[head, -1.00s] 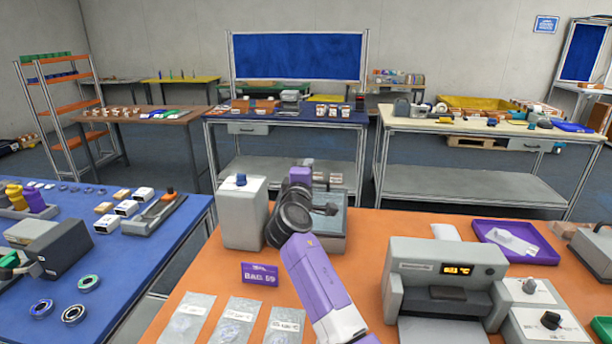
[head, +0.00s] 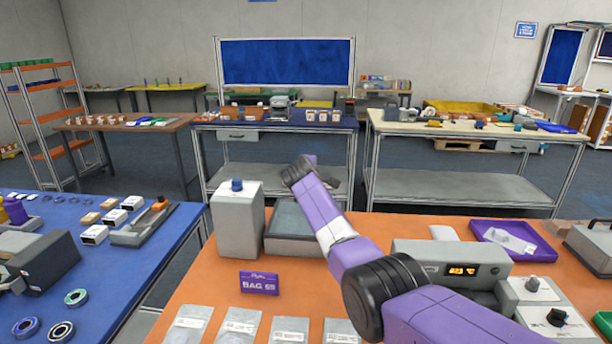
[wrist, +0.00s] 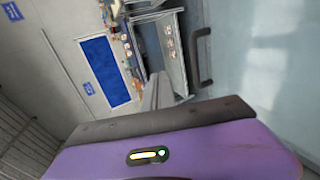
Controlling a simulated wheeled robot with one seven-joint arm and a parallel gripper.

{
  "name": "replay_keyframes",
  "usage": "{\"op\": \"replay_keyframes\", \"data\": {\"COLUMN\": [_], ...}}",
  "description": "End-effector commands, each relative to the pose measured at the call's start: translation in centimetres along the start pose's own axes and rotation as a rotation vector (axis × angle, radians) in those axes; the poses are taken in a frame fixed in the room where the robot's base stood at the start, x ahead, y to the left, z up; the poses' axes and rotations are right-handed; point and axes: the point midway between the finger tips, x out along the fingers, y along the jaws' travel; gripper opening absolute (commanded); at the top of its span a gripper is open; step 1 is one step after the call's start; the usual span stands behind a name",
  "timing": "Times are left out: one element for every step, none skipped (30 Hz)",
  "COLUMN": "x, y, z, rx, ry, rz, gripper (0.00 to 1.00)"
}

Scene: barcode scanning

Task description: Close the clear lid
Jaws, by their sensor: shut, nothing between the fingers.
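The wrist view shows a pale, see-through panel, which looks like the clear lid (wrist: 260,65), filling the right side. A black handle (wrist: 200,60) is fixed along its left edge. My gripper (wrist: 156,78) is shut and empty, left of the handle and apart from it. In the head view my purple arm reaches up and left over a low grey box (head: 292,245) with a bluish top. My fingers are not clear there, and I cannot tell the lid's angle from that view.
A tall grey unit (head: 237,220) with a blue knob stands left of the box. A purple sign (head: 259,283), flat bags (head: 238,326) and a grey machine with a lit display (head: 450,262) share the orange table (head: 205,285). A purple tray (head: 515,240) lies at the right.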

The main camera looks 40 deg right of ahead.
Motion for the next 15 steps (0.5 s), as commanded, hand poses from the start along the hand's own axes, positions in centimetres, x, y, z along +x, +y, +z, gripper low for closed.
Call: {"op": "replay_keyframes", "data": {"x": [0.8, 1.1, 1.6, 1.8, 2.1, 2.4, 2.6, 2.8, 3.1, 3.2, 3.4, 3.6, 3.8, 3.9, 4.0], "y": [-0.7, -0.9, -1.5, -1.8, -2.0, -2.2, -2.4, -2.6, -2.9, -3.0, -3.2, -3.4, -3.5, -3.6, -3.8], "z": [0.1, 0.1, 0.2, 0.2, 0.1, 0.1, 0.1, 0.1, 0.1, 0.1, 0.1, 0.1, 0.1, 0.1, 0.1], "rx": [0.000, 0.001, -0.002, -0.003, -0.003, -0.002, -0.002, -0.002, -0.002, -0.002, -0.002, -0.002, -0.002, -0.002, -0.002], "ry": [-0.001, -0.001, -0.001, -0.001, -0.001, -0.001, 0.000, 0.000, 0.000, 0.000, 0.000, 0.000, 0.000, 0.000, 0.000], "rz": [-0.029, -0.048, -0.050, -0.049, -0.048, -0.047, -0.046, -0.045, -0.046, -0.045, -0.045, -0.045, -0.045, -0.044, -0.044], "gripper": [0.00, 0.00, 0.00, 0.00, 0.00, 0.00, 0.00, 0.00, 0.00, 0.00, 0.00, 0.00, 0.00, 0.00, 0.00]}}
